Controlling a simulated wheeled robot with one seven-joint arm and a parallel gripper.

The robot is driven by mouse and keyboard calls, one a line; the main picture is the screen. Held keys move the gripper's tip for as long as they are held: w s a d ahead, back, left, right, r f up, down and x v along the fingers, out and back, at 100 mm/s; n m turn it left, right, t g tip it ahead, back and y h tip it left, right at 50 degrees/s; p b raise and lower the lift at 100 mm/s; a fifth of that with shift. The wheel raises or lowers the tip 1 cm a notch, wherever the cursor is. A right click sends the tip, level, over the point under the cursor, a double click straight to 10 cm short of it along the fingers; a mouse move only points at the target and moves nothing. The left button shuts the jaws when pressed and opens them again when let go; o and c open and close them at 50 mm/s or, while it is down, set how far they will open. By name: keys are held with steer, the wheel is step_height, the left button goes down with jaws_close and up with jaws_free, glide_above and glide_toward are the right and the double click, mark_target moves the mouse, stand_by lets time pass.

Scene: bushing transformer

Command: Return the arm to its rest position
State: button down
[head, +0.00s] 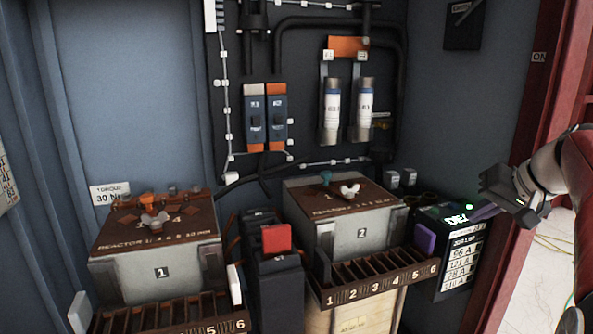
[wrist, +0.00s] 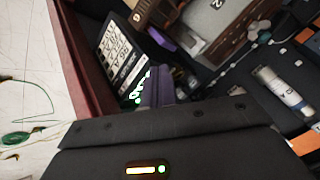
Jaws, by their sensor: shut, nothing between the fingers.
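Reactor box 1 (head: 160,270) and reactor box 2 (head: 362,240) stand behind slotted racks. A black unit with a red block (head: 276,238) stands between them. Cylinders (head: 364,105) hang on the back wall. A red frame (head: 520,160) edges the opening at right.

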steer(key=s+a+f+n+g+h, duration=0.1)
steer(key=s+a+f, duration=0.25)
steer(key=a, duration=0.25)
steer(key=s+a+f+g, duration=0.1)
steer(key=s+a+f, duration=0.1)
steer(key=s+a, duration=0.4)
steer(key=s+a+f+n+h, duration=0.2)
steer(key=s+a+f, duration=0.5)
steer(key=s+f, duration=0.3)
steer(key=s, duration=0.2)
steer(key=shift+s+a+f+n, duration=0.15)
steer(key=shift+s+f+n, duration=0.15)
steer(key=shift+f+n, duration=0.1)
